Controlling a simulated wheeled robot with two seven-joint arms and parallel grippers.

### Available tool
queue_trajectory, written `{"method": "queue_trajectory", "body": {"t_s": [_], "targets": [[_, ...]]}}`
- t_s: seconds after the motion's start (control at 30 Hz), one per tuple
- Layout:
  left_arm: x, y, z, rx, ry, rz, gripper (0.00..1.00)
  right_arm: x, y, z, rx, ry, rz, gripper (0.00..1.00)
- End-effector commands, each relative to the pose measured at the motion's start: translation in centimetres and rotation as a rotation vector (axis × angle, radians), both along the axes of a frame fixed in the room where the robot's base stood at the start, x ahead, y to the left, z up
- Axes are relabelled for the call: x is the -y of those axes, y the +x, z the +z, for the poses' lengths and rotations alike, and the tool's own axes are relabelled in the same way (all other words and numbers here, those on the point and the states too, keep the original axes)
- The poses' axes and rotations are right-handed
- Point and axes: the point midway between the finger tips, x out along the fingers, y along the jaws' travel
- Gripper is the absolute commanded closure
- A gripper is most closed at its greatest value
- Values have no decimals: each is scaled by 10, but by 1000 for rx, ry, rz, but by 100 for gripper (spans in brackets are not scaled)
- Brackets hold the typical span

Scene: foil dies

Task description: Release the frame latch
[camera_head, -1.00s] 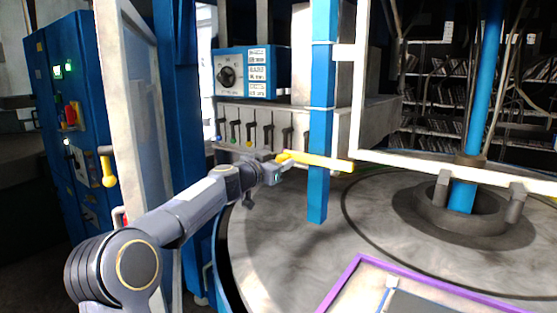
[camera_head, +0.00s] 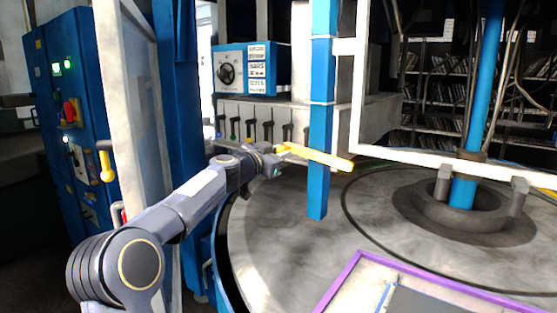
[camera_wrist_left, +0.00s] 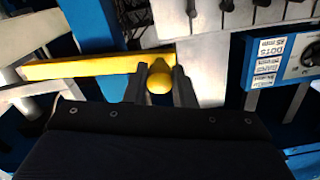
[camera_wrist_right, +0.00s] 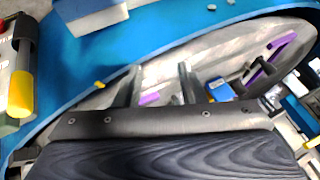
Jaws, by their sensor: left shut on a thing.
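A yellow bar-shaped lever (camera_head: 325,159), which looks like the frame latch, stretches to the right from my left gripper (camera_head: 277,157), across the front of a blue post. In the left wrist view the lever (camera_wrist_left: 90,67) runs to the left and ends in a rounded yellow knob (camera_wrist_left: 159,83). The left gripper's fingers (camera_wrist_left: 161,90) are on both sides of this knob, shut on it. My right gripper (camera_wrist_right: 158,84) shows only in the right wrist view. Its fingers stand apart with nothing held between them.
The blue post (camera_head: 318,120) and white frame (camera_head: 450,172) stand close to the lever. A round grey table (camera_head: 290,245) lies below, with a purple-edged frame (camera_head: 343,282) at the front. A blue control box (camera_head: 252,70) is behind; a blue cabinet (camera_head: 62,130) stands left.

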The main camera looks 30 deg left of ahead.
Motion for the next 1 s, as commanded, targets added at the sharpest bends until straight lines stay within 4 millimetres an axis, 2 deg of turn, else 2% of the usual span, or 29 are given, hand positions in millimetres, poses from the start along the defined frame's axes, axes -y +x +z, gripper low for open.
{"method": "queue_trajectory", "body": {"t_s": [0.03, 0.4, 1.0], "targets": [[1, 0, 0, 6, 37, 0, 100, 0, 0, -8, 0, 0, 0, 64], [9, -1, 26, 35, 368, 1, 100, 0, 0, -39, 0, 0, 0, 64], [40, -3, 61, 78, 935, -1, 100, 0, 0, -65, 0, 0, 0, 64]]}}
